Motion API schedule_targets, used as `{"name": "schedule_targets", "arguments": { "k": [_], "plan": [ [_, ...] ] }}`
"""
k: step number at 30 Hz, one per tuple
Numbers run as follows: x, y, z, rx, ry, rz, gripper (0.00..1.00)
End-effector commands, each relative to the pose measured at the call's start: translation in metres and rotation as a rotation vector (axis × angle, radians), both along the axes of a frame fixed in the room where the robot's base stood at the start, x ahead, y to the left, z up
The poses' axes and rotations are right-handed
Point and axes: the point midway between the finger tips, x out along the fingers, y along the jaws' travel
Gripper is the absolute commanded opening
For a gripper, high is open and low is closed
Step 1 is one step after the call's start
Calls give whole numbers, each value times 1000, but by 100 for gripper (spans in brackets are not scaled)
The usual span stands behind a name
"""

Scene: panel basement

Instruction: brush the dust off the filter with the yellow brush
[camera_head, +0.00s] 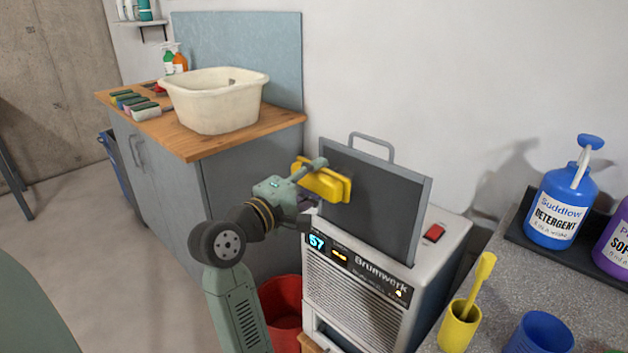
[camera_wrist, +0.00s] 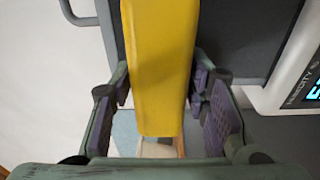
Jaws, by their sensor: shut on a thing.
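The yellow brush (camera_head: 328,184) is in my gripper (camera_head: 309,172), held in front of the filter's left part. In the wrist view the brush (camera_wrist: 160,68) lies between the two purple-padded fingers of my gripper (camera_wrist: 160,98). The filter (camera_head: 375,195) is a dark grey panel in a lighter grey frame with a loop handle on top. It stands upright at the top of the white Brumwerk machine (camera_head: 360,280). The brush looks very close to the filter's face; I cannot tell if its bristles touch. Dust cannot be made out on the dark face.
A wooden counter (camera_head: 205,150) with a cream basin (camera_head: 215,105) and sponges is at the left. A red bucket (camera_head: 282,315) stands below. At the right, a grey worktop (camera_head: 545,285) holds a yellow cup (camera_head: 460,325), blue cup (camera_head: 540,333) and detergent bottle (camera_head: 560,205).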

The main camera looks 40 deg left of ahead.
Motion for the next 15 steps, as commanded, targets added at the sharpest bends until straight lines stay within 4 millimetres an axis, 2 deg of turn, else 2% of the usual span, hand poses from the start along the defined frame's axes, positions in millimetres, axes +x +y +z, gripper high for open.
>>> {"name": "schedule_targets", "arguments": {
  "k": [15],
  "plan": [
    [11, -1, 0, 1, 0, 0, 0]
  ]
}}
